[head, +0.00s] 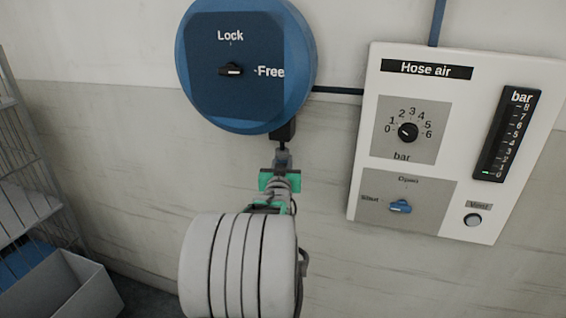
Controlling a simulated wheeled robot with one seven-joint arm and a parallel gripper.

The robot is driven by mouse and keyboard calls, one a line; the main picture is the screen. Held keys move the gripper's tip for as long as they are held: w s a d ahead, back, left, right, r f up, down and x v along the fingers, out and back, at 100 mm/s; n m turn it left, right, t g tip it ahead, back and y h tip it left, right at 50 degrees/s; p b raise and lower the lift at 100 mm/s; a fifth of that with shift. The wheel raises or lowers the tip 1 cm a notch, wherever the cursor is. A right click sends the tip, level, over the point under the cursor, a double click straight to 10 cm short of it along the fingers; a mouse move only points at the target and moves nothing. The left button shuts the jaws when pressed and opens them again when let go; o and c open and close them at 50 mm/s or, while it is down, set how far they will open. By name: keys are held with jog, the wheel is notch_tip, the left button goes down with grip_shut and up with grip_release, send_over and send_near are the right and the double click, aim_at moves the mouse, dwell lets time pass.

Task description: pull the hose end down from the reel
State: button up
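The blue round reel (300,50) hangs on the wall at the top. Its dark knob (231,70) lies level, in line with the Free mark; Lock is above it. A dark outlet block (284,131) sits at the reel's lower right. The hose end (283,157), a small dark grey fitting, hangs just below it. My gripper (280,180), with green parts, is directly under the reel at the fitting's lower part. It is too small and overlapped to tell whether the fingers are closed on the fitting.
A white Hose air panel (362,150) is on the wall to the right. Its blue valve handle (400,206) lies level toward Shut, and its bar gauge (507,133) shows green near the bottom. A wire rack (28,150) and a grey bin (70,290) stand at left.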

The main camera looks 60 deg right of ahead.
grip_shut()
dwell(0.7)
notch_tip(320, 180, down, 34)
jog(key=b, duration=3)
jog(key=shift+r, duration=0.2)
jog(key=o, duration=0.8)
grip_release()
jog(key=shift+r, duration=0.1)
jog(key=shift+o, duration=0.2)
jog(key=shift+a, duration=0.1)
